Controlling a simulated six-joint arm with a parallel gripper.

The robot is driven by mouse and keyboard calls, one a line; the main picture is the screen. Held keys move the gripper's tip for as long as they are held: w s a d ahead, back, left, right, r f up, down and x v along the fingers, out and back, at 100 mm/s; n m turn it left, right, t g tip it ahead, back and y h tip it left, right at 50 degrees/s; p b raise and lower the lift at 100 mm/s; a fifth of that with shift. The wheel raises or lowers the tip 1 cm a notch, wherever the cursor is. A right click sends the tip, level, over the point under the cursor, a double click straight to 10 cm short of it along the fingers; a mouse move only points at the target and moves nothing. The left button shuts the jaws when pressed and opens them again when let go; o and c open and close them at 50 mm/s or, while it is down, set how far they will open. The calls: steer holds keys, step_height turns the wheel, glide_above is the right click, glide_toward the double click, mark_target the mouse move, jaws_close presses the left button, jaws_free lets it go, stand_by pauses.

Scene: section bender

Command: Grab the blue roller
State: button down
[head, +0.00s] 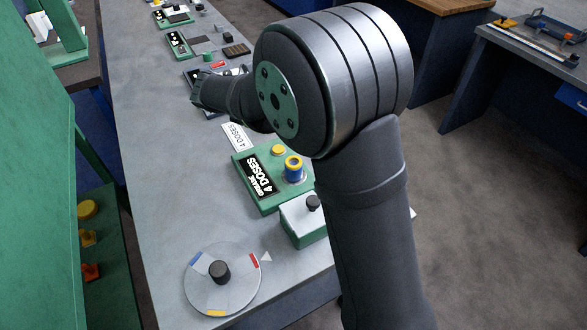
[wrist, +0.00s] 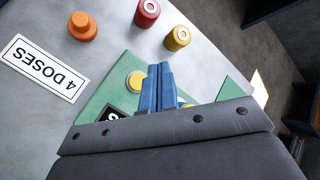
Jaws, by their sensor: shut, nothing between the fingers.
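A short blue roller with a yellow band (head: 293,174) stands upright on a green box (head: 240,165) in the head view. It is the only blue roller-like thing I can make out. In the wrist view my gripper (wrist: 159,68) has its blue fingers shut together, with nothing between them. The fingers show above the green box (wrist: 108,95), close to its yellow button (wrist: 135,81). A small blue and yellow patch, probably the roller, shows just right of the fingers and is mostly hidden. My arm hides my fingers in the head view.
In the wrist view a red roller (wrist: 147,13), a yellow roller (wrist: 177,39) and an orange knob (wrist: 83,29) stand beyond the box. A white "4 DOSES" card (wrist: 44,68) lies left. A round dial (head: 222,290) sits at the bench's near end.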

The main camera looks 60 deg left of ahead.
steer(key=c, duration=0.7)
jaws_free()
steer(key=d+r+m+g+h, duration=0.1)
steer(key=d+r+m+g, duration=0.35)
steer(key=m, duration=0.95)
steer(key=d+r+m+g+h, duration=0.1)
steer(key=d+r+m+g, duration=0.35)
steer(key=m, duration=0.85)
steer(key=f, duration=0.4)
steer(key=d+f, duration=0.1)
steer(key=f, duration=0.8)
steer(key=shift+w+d+f, duration=0.15)
steer(key=shift+w+d, duration=0.15)
steer(key=shift+s+a+f, duration=0.1)
steer(key=shift+a+f, duration=0.05)
steer(key=shift+f, duration=1.15)
steer(key=shift+a+f, duration=0.1)
steer(key=shift+f, duration=1.2)
